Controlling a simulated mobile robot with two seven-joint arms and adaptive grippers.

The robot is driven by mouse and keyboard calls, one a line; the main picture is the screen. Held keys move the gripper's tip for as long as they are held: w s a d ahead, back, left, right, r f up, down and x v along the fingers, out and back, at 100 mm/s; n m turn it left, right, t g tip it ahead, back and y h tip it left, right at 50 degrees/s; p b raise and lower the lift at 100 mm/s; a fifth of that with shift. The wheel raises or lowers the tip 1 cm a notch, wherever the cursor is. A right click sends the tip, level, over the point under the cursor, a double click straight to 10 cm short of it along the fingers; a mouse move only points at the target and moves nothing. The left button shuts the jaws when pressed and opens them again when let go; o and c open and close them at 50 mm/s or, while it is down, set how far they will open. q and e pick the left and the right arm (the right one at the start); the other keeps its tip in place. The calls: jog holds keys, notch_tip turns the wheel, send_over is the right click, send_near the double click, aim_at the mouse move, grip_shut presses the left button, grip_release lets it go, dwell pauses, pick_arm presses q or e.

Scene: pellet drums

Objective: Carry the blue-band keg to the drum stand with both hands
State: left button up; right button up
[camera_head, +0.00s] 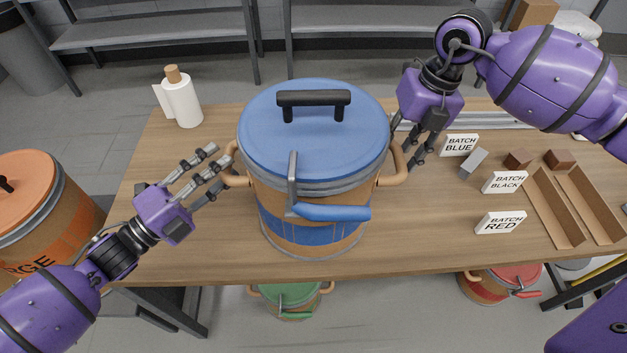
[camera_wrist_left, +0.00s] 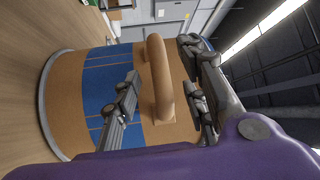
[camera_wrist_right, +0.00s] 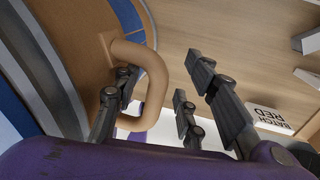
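The blue-band keg (camera_head: 312,222) stands upright on the wooden table, with a blue lid, a black top handle and a blue latch lever facing me. Tan loop handles stick out at its left (camera_head: 236,180) and right (camera_head: 397,168). My left gripper (camera_head: 218,170) is open at the left handle; in the left wrist view this handle (camera_wrist_left: 158,85) stands between the spread fingers. My right gripper (camera_head: 410,152) is open at the right handle; in the right wrist view the handle (camera_wrist_right: 155,85) lies between its fingers. I cannot make out a drum stand.
A white bottle (camera_head: 182,98) stands at the table's back left. Batch signs (camera_head: 500,222), small blocks and wooden trays (camera_head: 557,208) are at the right. An orange drum (camera_head: 45,215) stands left of the table; green (camera_head: 290,298) and red (camera_head: 500,283) kegs are below its front edge.

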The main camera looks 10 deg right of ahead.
pick_arm(q)
jog(key=shift+w+d, duration=0.25)
jog(key=shift+d, duration=0.05)
pick_arm(e)
jog(key=shift+a+f, duration=0.1)
jog(key=shift+f, duration=0.25)
pick_arm(q)
jog(key=shift+c, duration=0.3)
pick_arm(e)
jog(key=shift+c, duration=0.4)
pick_arm(q)
grip_shut()
pick_arm(e)
grip_shut()
